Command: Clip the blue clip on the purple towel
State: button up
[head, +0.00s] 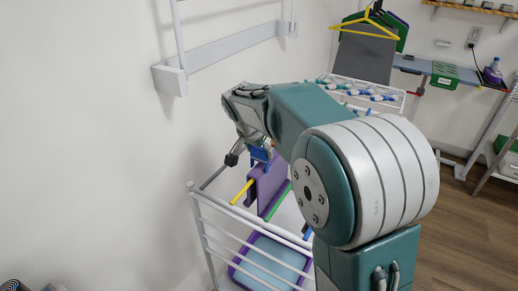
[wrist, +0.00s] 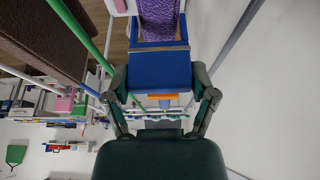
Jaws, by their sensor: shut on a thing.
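The purple towel (head: 268,188) hangs over the coloured rods of the white drying rack in the head view. It shows as a textured purple strip (wrist: 159,18) at the top of the wrist view. The blue clip (wrist: 160,70) is between my gripper's two fingers in the wrist view, its far end against or just in front of the towel. My gripper (wrist: 162,82) is shut on the clip. In the head view the blue clip (head: 259,154) shows just above the towel's top, below my gripper (head: 251,142). Whether its jaws pinch the cloth cannot be told.
The white drying rack (head: 215,205) has yellow and green rods and a purple-rimmed tray (head: 270,262) below. A white wall rail (head: 225,48) is above left. A yellow hanger (head: 365,25), grey cloth (head: 366,54) and green box (head: 445,75) are at the back.

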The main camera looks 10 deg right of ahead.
jog(key=shift+f, duration=1.35)
jog(key=o, duration=1.1)
jog(key=v, duration=1.2)
jog(key=shift+f, duration=0.1)
